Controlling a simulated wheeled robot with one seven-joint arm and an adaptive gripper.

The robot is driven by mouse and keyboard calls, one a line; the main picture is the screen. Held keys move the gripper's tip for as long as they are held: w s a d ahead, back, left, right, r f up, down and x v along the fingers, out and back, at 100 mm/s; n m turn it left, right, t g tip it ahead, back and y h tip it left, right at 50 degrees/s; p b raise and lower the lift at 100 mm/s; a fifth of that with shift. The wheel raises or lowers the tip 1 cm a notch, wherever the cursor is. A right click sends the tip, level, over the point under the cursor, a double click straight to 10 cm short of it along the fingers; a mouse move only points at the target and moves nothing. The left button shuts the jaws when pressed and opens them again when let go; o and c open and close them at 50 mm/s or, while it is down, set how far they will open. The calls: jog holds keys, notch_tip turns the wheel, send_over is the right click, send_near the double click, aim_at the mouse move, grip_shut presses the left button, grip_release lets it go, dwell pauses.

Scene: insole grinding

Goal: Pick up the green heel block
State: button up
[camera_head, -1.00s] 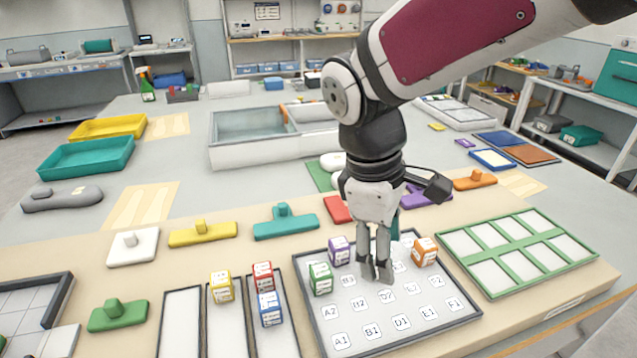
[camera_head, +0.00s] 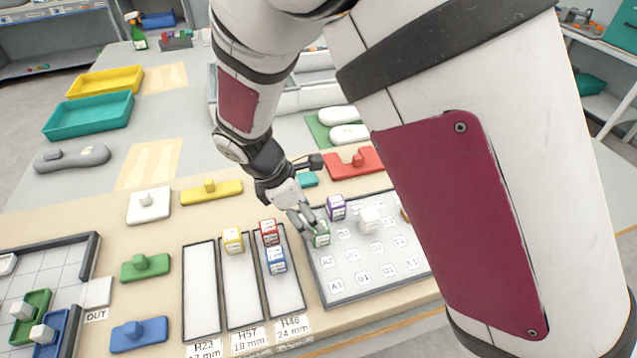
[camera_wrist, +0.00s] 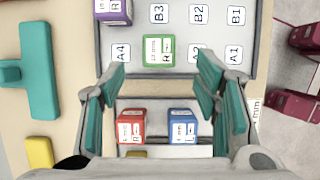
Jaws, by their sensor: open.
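The green heel block (camera_head: 321,234) stands on the left side of the grey lettered tray (camera_head: 351,287), with a white label on its top. In the wrist view the green heel block (camera_wrist: 158,51) lies just beyond and between the fingertips, in the row of A4 and A2. My gripper (camera_head: 306,226) is at the tray's left edge, close beside the green block and partly over it. In the wrist view my gripper (camera_wrist: 162,72) is open with its teal finger pads apart and nothing between them. Whether a finger touches the block cannot be told.
A purple block (camera_head: 336,207) and a white block (camera_head: 370,220) stand near on the tray. Red (camera_head: 269,232), blue (camera_head: 275,260) and yellow (camera_head: 232,240) blocks stand in the slots to the left. My arm hides the tray's right side.

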jog(key=shift+p+x, duration=0.55)
jog(key=shift+x, duration=3.05)
jog(key=shift+w, duration=0.15)
jog(key=c, duration=1.3)
jog(key=shift+o, duration=0.2)
jog(key=shift+r, duration=0.15)
